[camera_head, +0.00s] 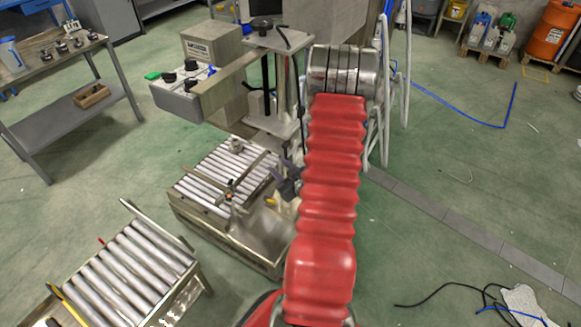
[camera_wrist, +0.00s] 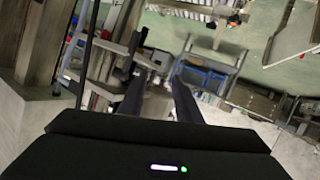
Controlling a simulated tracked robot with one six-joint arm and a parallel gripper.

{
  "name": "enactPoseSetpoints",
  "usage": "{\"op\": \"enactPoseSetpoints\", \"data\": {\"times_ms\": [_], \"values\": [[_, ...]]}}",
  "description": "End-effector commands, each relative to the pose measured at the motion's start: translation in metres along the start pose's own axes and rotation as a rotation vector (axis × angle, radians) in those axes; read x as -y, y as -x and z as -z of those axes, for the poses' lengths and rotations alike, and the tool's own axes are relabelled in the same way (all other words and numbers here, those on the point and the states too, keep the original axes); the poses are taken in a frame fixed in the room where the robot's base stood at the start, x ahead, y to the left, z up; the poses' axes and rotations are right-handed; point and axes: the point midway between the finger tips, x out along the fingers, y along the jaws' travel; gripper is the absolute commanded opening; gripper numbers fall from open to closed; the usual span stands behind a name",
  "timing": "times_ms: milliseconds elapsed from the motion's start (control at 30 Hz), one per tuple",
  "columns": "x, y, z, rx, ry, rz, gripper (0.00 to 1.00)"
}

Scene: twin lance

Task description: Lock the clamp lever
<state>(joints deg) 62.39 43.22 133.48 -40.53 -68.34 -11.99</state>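My red-sleeved arm crosses the middle of the head view and hides part of the machine behind it. My gripper (camera_head: 286,184) shows as a dark shape left of the arm, at the right edge of the roller table. In the wrist view its two dark fingers (camera_wrist: 158,80) stand apart with a gap between them and nothing held. A small clamp-like fitting (camera_head: 231,193) with dark and reddish parts sits on the front of the roller table, left of the gripper and apart from it. I cannot tell for sure which part is the clamp lever.
The machine column (camera_head: 283,85) stands behind the roller table (camera_head: 216,180), with a grey control box (camera_head: 183,98) to its left. A second roller conveyor (camera_head: 130,265) is at lower left. Black cable (camera_head: 455,292) lies on the floor at lower right. Green floor at right is mostly clear.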

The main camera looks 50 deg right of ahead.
Motion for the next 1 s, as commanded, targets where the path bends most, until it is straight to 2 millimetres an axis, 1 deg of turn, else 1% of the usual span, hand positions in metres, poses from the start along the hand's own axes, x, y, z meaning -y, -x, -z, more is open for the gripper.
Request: {"op": "enactPoseSetpoints", "data": {"times_ms": [33, 100, 267, 400, 500, 600, 700, 1000], "values": [[-0.003, 0.005, -0.014, -0.015, -0.022, -0.008, 0.31], [-0.007, 0.011, -0.027, -0.049, -0.046, -0.019, 0.31], [-0.013, 0.03, -0.054, -0.132, -0.107, -0.052, 0.31], [-0.017, 0.05, -0.075, -0.208, -0.165, -0.091, 0.31], [-0.019, 0.064, -0.087, -0.256, -0.2, -0.12, 0.31], [-0.02, 0.074, -0.094, -0.292, -0.224, -0.141, 0.31], [-0.021, 0.08, -0.097, -0.312, -0.237, -0.153, 0.31], [-0.021, 0.081, -0.097, -0.318, -0.238, -0.155, 0.31]]}}
